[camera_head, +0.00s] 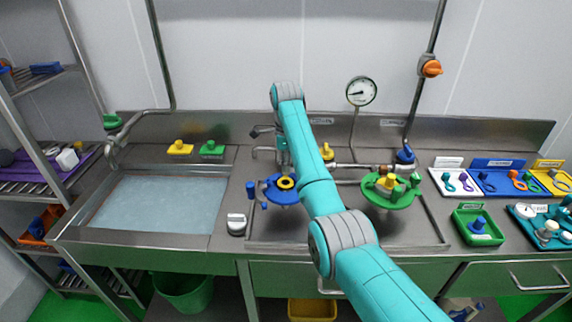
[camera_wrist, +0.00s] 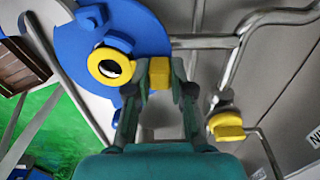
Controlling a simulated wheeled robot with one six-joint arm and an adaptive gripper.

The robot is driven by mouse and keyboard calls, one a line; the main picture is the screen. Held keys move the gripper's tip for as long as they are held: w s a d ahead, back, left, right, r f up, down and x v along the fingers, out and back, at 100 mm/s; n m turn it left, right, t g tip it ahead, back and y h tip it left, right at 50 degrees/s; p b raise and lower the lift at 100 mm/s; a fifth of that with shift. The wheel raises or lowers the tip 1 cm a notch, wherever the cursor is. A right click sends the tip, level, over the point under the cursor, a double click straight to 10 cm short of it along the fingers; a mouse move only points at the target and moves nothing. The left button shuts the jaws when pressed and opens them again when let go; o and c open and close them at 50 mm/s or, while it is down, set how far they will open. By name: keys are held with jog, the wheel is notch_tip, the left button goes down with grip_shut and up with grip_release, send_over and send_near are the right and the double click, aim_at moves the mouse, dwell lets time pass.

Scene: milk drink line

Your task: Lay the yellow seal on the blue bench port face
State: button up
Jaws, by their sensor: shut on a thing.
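The yellow seal (camera_wrist: 99,55) is a ring with a dark centre. My gripper (camera_wrist: 160,80) is shut on a yellow block-like part, which appears to be the seal's tab; the fingers partly hide the join. I cannot tell whether the ring touches the face.
A water-filled sink (camera_head: 160,204) lies left. A green port disc (camera_head: 388,198) stands right of my arm. A yellow valve handle (camera_wrist: 228,127) and metal pipes are close right of my gripper in the wrist view. Trays (camera_head: 478,226) with parts fill the right counter.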

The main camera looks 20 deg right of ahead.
jog(key=shift+f, duration=0.5)
jog(key=o, duration=0.9)
jog(key=shift+r, duration=0.15)
